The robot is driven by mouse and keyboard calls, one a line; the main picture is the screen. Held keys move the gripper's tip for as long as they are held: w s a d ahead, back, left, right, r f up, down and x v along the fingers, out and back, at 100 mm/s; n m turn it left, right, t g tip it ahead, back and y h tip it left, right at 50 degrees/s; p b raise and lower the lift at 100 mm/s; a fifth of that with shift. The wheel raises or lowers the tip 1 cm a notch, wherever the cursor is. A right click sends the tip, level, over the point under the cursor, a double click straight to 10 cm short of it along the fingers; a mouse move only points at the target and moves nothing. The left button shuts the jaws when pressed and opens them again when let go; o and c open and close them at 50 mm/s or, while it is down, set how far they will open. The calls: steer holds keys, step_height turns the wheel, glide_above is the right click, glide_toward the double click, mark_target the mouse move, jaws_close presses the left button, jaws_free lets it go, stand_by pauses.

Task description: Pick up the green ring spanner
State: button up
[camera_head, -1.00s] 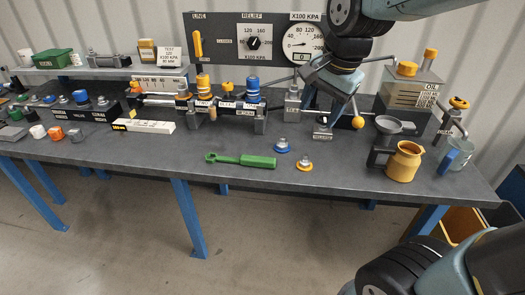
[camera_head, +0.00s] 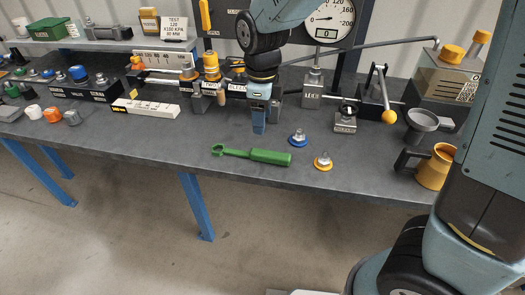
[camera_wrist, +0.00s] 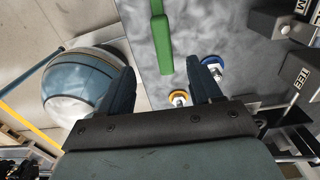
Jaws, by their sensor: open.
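The green ring spanner (camera_head: 250,154) lies flat on the grey workbench (camera_head: 150,149), its ring end to the left and its thick handle to the right. My gripper (camera_head: 259,127) is above the bench, behind the spanner's handle in the head view, apart from it. In the wrist view the spanner (camera_wrist: 161,40) runs from the top edge down towards the gap between my two fingers (camera_wrist: 160,85). The fingers are apart with nothing between them. The spanner's ring end is outside the wrist view.
A blue-collared fitting (camera_head: 298,138) and a yellow-collared fitting (camera_head: 323,161) stand just right of the handle. A yellow jug (camera_head: 436,168) and a funnel (camera_head: 421,121) are farther right. Couplers and a block labelled TEE (camera_head: 345,122) stand behind. The bench left of the spanner is clear.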

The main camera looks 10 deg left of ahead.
glide_above(265, 152)
step_height(265, 152, down, 7)
steer(key=shift+r, duration=0.1)
steer(key=shift+f, duration=3.15)
steer(key=shift+c, duration=0.4)
steer(key=c, duration=1)
steer(key=shift+r, duration=0.1)
